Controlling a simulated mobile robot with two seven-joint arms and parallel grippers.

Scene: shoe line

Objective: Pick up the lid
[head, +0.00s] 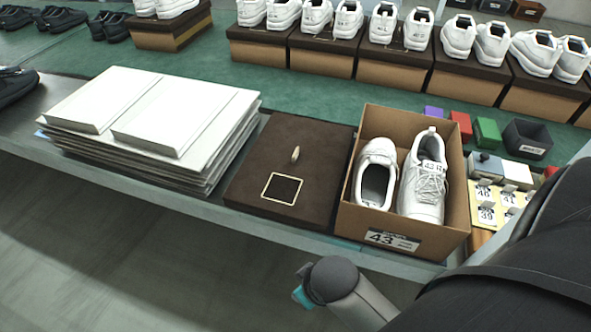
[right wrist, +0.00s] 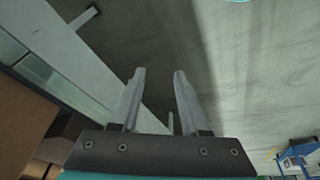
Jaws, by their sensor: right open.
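The lid (head: 325,150) is a dark brown, flat square with a small pale upright tab and a pale square outline on top. It lies flat on the table in the head view, between a stack of white boards and an open shoe box. My right gripper (right wrist: 156,88) shows in the right wrist view with its two fingers apart and nothing between them. It points over the floor beside the table edge, apart from the lid, which I cannot make out in that view. My left gripper is not in view.
The open cardboard box (head: 456,215), labelled 43, holds two white shoes (head: 424,185) right beside the lid. The white stack (head: 150,115) stands to the left. Boxes topped with white shoes line the back. Small coloured blocks and a dark bin (head: 527,142) are at right.

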